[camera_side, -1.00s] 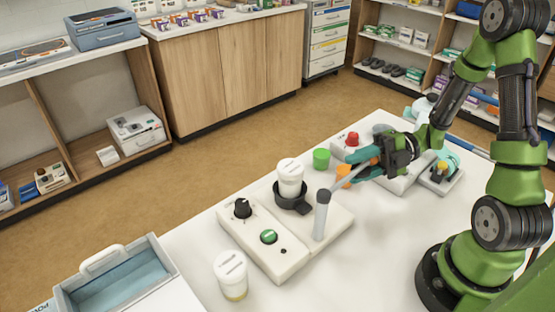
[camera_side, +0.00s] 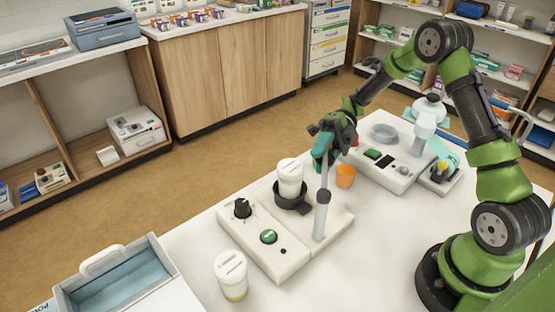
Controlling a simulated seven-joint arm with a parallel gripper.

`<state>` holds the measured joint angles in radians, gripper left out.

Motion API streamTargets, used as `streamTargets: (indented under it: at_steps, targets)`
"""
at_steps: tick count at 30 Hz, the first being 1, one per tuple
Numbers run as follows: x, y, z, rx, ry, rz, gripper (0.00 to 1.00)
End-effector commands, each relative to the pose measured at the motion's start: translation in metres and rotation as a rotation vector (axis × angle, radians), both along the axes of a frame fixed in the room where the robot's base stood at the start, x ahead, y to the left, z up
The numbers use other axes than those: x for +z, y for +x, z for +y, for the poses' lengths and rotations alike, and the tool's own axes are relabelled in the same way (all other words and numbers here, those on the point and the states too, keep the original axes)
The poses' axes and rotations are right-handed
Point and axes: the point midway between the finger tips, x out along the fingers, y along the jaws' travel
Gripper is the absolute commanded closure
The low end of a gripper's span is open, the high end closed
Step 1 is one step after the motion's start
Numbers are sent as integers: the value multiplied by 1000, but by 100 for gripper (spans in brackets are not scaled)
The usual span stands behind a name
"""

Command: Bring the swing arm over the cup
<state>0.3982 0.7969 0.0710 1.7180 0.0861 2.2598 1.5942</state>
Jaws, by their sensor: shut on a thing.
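The swing arm (camera_side: 325,175) is a thin grey bar reaching from the top of an upright grey post (camera_side: 321,216) on a white base unit (camera_side: 333,230). It points away toward the back of the table. A white lidded cup (camera_side: 290,180) stands upright in a dark ring holder (camera_side: 290,203) on that unit, left of the post. The bar is to the right of the cup, not over it. My gripper (camera_side: 324,158), with teal fingers, is shut on the bar's far end, behind and right of the cup; the fingers hide that end.
A second lidded cup (camera_side: 231,277) stands front left of the unit, near a blue-lined tray (camera_side: 120,280). The unit carries a black knob (camera_side: 242,208) and green button (camera_side: 268,237). An orange cup (camera_side: 345,176) and a white device (camera_side: 390,165) are right of my gripper. The front right table is clear.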

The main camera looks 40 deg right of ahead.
Motion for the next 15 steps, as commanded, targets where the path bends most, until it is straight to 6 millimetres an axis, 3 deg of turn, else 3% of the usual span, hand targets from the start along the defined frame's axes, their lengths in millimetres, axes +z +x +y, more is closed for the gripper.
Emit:
streamTargets:
  at_steps: [15]
  targets:
    - [3, 12, 10, 102, 7, 5, 100]
